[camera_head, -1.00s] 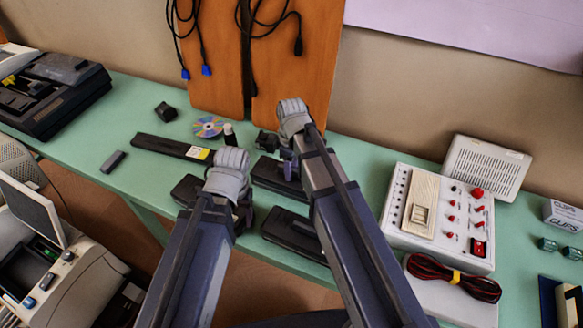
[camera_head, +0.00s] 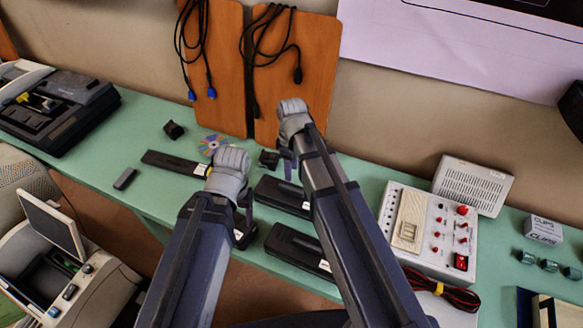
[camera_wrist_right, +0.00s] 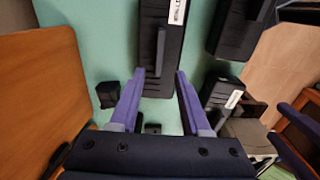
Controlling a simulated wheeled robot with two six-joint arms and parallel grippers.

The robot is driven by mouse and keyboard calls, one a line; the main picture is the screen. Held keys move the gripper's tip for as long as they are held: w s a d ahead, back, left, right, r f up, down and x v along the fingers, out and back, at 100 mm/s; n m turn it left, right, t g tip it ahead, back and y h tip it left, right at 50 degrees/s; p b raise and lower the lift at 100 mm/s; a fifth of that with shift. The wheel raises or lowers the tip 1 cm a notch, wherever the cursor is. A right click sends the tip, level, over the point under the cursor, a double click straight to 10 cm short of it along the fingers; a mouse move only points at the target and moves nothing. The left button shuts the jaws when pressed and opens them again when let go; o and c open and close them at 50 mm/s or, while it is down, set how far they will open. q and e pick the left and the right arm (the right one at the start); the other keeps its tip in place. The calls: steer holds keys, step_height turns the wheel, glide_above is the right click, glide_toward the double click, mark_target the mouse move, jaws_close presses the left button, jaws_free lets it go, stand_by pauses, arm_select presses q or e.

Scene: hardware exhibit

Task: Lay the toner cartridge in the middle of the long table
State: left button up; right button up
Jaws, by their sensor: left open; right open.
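Several black cartridge-like cases with pale labels lie on the long green table (camera_head: 108,150); I cannot tell which is the toner cartridge. One (camera_head: 283,196) is beside my right gripper (camera_head: 284,165); it shows in the right wrist view (camera_wrist_right: 178,70) with a raised bar, ahead of the open, empty fingers (camera_wrist_right: 158,100). A second case (camera_head: 296,246) lies nearer the front edge. A third (camera_head: 244,236) is partly hidden below my left gripper (camera_head: 247,200). A long slim black bar (camera_head: 172,162) reaches behind the left gripper. The left fingers are mostly hidden.
A white control box (camera_head: 425,225) with red knobs and a cable coil stand to the right. A black machine (camera_head: 60,110) stands at far left. Wooden panels (camera_head: 295,70) with hanging cables stand behind. A disc (camera_head: 212,143) and small black block (camera_head: 173,130) lie near the back.

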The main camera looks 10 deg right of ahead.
arm_select(q)
steer(key=shift+r+p, duration=0.5)
steer(key=shift+r, duration=0.45)
arm_select(e)
steer(key=s+a+r+m, duration=0.1)
steer(key=s+a+m, duration=0.1)
steer(key=s, duration=0.5)
steer(key=s+a+r+m+h, duration=0.1)
steer(key=s+a+m, duration=0.2)
steer(key=s+m, duration=0.2)
steer(key=shift+s+a, duration=0.25)
steer(key=shift+s, duration=0.7)
